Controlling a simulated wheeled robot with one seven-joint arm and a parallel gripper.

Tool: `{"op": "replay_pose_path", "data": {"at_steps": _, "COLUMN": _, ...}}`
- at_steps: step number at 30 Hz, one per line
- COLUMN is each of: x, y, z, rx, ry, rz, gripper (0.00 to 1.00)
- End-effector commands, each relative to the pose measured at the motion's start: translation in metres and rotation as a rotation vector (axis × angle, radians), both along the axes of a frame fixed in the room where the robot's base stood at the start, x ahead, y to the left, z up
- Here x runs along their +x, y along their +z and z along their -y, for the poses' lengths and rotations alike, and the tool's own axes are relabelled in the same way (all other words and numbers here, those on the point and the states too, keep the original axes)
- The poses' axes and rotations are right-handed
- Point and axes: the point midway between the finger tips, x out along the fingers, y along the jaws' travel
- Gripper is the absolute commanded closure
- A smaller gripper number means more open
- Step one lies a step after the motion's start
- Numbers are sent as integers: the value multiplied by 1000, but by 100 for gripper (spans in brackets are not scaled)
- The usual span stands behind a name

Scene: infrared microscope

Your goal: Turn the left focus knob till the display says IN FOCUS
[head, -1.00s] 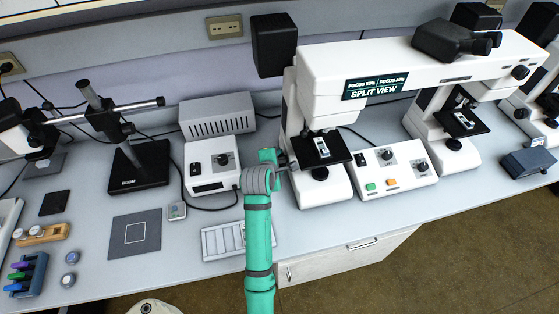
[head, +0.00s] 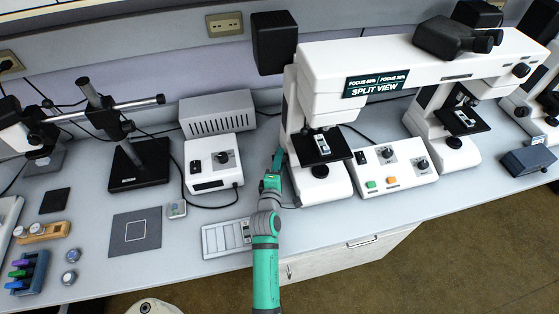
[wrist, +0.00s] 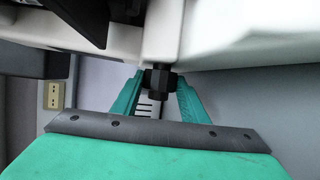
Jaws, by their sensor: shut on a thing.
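The comparison microscope (head: 335,70) stands on the bench. Its dark green display (head: 376,85) reads SPLIT VIEW, with two small FOCUS percentages above that are hard to read exactly; it does not say IN FOCUS. My gripper (head: 276,160) is at the left side of the microscope's left stand. In the wrist view, the green fingers of my gripper (wrist: 160,84) are shut on a dark faceted knob (wrist: 160,77), one finger on each side. The knob sits on a short shaft from the white body. It is hidden in the head view.
A white control box (head: 215,165) and a grey vented box (head: 217,113) stand left of my gripper. The left stage (head: 334,158) carries a slide, right of my gripper.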

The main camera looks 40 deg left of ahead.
Motion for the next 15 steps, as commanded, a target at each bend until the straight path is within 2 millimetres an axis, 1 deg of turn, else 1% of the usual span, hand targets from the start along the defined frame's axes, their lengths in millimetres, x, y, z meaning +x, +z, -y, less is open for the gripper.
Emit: {"op": "replay_pose_path", "data": {"at_steps": 15, "x": -1, "y": -2, "z": 0, "rx": 39, "ry": 0, "rz": 35, "gripper": 82}}
